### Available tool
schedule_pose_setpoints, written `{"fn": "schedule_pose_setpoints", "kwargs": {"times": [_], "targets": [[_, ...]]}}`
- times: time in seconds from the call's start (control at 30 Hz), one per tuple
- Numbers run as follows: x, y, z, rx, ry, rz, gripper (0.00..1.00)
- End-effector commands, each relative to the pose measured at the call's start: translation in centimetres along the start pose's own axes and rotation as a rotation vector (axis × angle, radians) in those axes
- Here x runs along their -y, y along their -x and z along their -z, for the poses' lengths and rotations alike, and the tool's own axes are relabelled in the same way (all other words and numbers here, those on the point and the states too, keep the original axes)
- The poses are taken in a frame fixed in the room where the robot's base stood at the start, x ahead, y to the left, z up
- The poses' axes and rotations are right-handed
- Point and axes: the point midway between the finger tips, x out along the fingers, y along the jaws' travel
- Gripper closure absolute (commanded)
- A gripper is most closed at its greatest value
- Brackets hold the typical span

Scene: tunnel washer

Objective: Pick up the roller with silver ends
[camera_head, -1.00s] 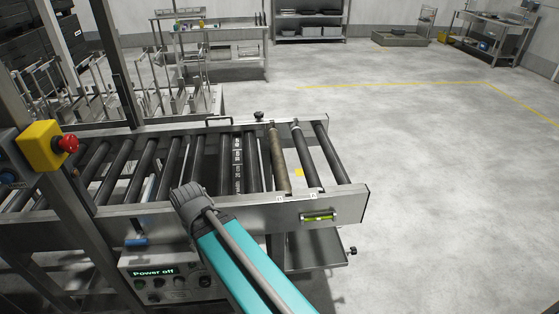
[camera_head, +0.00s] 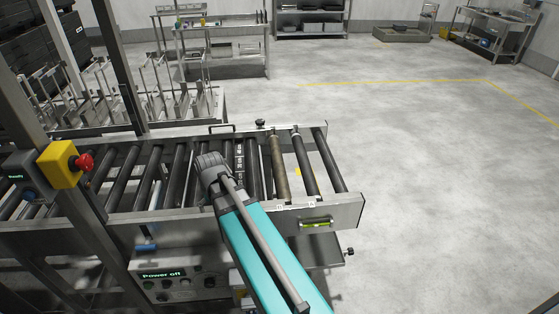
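The roller with silver ends (camera_head: 305,168) appears to be the dark one second from the right end of the conveyor; a pale ring shows at its far end. It lies across the conveyor frame (camera_head: 335,208), with a brownish, worn roller (camera_head: 280,170) on its left and a plain dark roller (camera_head: 330,165) on its right. My teal arm reaches in from the bottom, and its grey end joint is over the rollers left of the brownish one. My gripper's fingers cannot be seen, so I cannot tell their state.
A yellow box with a red emergency button (camera_head: 85,162) stands on a post at left. A panel reading "Power off" (camera_head: 165,275) sits below the conveyor. A black knob (camera_head: 260,124) stands on the far rail. The floor (camera_head: 440,190) at right is clear.

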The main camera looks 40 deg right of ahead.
Motion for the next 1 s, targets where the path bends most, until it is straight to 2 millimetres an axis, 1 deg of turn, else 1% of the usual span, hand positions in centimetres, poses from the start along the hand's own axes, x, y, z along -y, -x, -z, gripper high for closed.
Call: {"fn": "schedule_pose_setpoints", "kwargs": {"times": [0.03, 0.17, 0.27, 0.3, 0.37, 0.4, 0.47, 0.5, 0.7, 0.83, 0.9, 1.0], "targets": [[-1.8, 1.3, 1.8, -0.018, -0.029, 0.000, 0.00], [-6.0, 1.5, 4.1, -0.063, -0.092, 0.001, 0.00], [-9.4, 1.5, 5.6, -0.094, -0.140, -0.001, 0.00], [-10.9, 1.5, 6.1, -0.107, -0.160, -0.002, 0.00], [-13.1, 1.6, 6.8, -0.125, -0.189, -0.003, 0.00], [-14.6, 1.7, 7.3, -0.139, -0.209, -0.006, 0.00], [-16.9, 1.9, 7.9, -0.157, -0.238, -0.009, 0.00], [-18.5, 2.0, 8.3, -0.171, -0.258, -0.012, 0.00], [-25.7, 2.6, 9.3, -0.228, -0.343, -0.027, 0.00], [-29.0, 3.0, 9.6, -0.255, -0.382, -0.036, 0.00], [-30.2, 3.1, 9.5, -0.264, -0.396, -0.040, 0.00], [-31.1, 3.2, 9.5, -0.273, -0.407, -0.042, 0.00]]}}
